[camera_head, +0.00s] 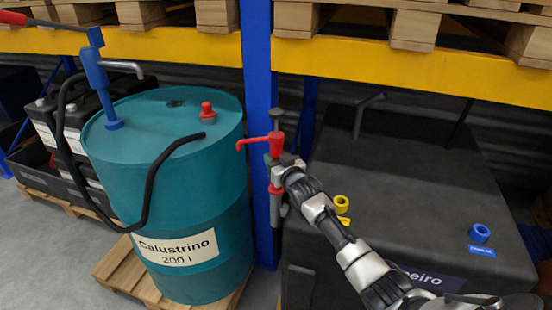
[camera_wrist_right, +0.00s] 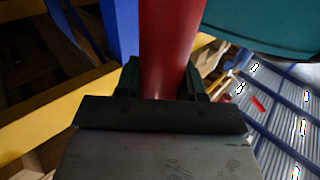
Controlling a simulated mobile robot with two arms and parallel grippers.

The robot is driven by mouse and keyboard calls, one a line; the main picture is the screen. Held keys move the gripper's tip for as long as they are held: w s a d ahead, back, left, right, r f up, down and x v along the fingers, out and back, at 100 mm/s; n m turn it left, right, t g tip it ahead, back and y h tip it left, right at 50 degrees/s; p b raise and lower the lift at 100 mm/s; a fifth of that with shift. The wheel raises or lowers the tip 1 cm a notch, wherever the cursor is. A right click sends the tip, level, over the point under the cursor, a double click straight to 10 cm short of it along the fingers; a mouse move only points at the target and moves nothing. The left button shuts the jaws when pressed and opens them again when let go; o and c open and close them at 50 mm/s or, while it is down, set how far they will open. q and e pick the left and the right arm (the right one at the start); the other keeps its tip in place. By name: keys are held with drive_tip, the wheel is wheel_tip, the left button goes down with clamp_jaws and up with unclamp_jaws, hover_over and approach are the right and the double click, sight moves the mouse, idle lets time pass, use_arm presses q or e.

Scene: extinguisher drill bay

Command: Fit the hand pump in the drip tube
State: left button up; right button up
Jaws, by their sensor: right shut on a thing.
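My right gripper (camera_head: 278,161) is shut on the red and grey hand pump (camera_head: 276,145). The pump is held roughly upright in front of the blue rack post, with a red hooked spout to the left and a grey handle on top. In the right wrist view its red body (camera_wrist_right: 170,45) stands between the dark fingers (camera_wrist_right: 165,90). A short yellow tube (camera_head: 341,202) and a short blue tube (camera_head: 480,233) stand on the black box, each beside a label of its own colour. I cannot tell which is the drip tube. My left gripper is out of view.
A teal drum (camera_head: 170,200) with a blue crank pump (camera_head: 100,85), a red cap (camera_head: 207,109) and a black hose stands on a pallet at left. The black box (camera_head: 410,175) fills the right, its top mostly clear. Yellow rack beams (camera_head: 400,60) cross above.

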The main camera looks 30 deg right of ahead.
drive_tip(key=shift+f, duration=0.3)
drive_tip(key=o, duration=1.1)
drive_tip(key=shift+s+f, duration=0.1)
drive_tip(key=s+p, duration=0.6)
drive_tip(key=s, duration=0.3)
drive_tip(key=shift+p, duration=0.3)
idle(0.6)
